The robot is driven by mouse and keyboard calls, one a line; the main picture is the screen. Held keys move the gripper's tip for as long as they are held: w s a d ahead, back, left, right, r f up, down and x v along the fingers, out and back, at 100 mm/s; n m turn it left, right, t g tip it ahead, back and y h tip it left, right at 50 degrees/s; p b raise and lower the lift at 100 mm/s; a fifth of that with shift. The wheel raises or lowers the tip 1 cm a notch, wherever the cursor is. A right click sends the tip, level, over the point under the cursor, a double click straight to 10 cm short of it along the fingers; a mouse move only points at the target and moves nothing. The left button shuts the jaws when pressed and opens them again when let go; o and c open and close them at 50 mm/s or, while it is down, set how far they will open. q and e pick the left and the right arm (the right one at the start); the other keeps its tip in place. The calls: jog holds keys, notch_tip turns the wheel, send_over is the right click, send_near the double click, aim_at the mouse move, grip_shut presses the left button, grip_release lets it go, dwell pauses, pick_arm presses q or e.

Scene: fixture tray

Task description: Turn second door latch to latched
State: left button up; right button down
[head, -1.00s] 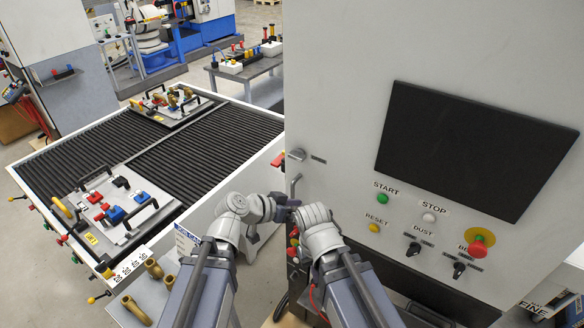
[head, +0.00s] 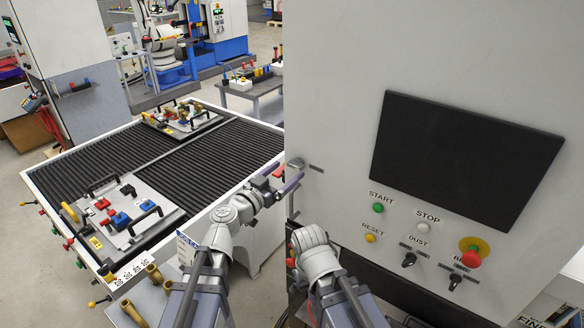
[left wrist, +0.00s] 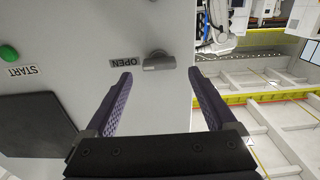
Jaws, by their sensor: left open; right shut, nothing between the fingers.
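A grey door latch (head: 296,163) sits on the left edge of the light machine panel. In the left wrist view the latch (left wrist: 158,62) lies crosswise beside an upside-down OPEN label (left wrist: 126,62). My left gripper (head: 292,180) is open at this edge, just below the latch in the head view. In its wrist view the fingertips (left wrist: 160,74) stand either side of the latch, which shows between and just beyond them; I cannot tell whether they touch it. My right gripper (head: 300,243) is lower, near the panel's lower left edge, its fingers mostly hidden by its wrist.
The panel carries a dark screen (head: 465,160), a green START button (head: 378,208) and a red stop button (head: 470,258). A roller table (head: 150,165) with two fixture trays stands at left. A vertical handle (head: 291,207) is below the latch.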

aim_at(293, 166)
pick_arm(q)
jog(key=shift+x, duration=1.8)
jog(key=shift+c, duration=0.2)
jog(key=c, duration=1.3)
jog(key=shift+c, duration=0.2)
